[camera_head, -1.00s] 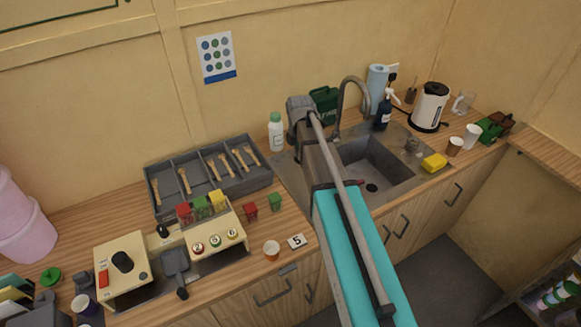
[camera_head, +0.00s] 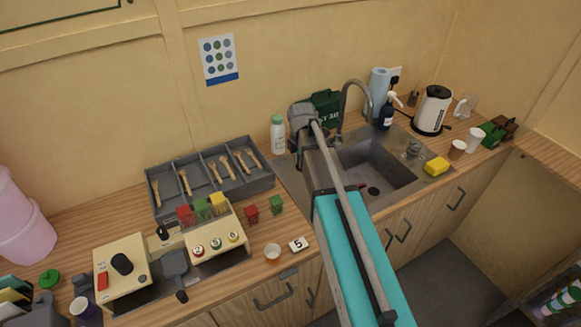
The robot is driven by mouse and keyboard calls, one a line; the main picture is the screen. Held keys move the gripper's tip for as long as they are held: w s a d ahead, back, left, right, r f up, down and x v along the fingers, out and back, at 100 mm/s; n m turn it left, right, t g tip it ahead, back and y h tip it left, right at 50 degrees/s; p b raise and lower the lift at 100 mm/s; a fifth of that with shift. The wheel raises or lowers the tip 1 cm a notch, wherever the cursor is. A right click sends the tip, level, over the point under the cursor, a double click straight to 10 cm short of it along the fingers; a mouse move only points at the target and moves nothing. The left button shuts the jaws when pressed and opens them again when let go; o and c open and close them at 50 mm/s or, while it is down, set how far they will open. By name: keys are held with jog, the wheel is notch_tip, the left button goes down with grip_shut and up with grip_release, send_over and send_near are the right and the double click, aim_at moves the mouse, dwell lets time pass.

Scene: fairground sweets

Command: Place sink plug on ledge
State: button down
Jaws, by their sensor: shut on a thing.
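My gripper (camera_head: 347,186) is mostly hidden behind my own arm, low over the left side of the sink basin. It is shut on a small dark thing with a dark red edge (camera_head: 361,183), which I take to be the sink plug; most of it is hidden. The grey metal sink (camera_head: 385,167) has a dark drain hole (camera_head: 373,191) in its floor, just right of the gripper. The sink's metal ledge (camera_head: 428,160) runs along the right of the basin. A small grey fitting (camera_head: 413,149) stands on it.
A yellow sponge (camera_head: 436,166) lies on the ledge at the right. The curved tap (camera_head: 357,88) rises behind the basin. A soap bottle (camera_head: 387,112), kettle (camera_head: 432,110) and cups (camera_head: 457,149) stand behind and right. A white bottle (camera_head: 278,134) stands left of the sink.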

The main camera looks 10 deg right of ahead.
aim_at(290, 170)
jog(key=w+f+b, duration=0.2)
jog(key=w, duration=0.1)
jog(key=w+f+b, duration=0.2)
jog(key=w, duration=0.1)
jog(key=w+a+f+b, duration=0.1)
jog(key=w+f+b, duration=0.1)
jog(key=w+f, duration=0.1)
jog(key=shift+w, duration=0.3)
jog(key=shift+w+a+f+b, duration=0.1)
jog(key=shift+w+f+b, duration=0.35)
jog(key=shift+b, duration=0.2)
jog(key=shift+w+f+b, duration=0.3)
jog(key=shift+f+b, duration=0.15)
jog(key=shift+b, duration=0.05)
jog(key=shift+f+b, duration=1.5)
jog(key=shift+f, duration=0.05)
jog(key=shift+f, duration=0.15)
jog(key=c, duration=0.7)
grip_release()
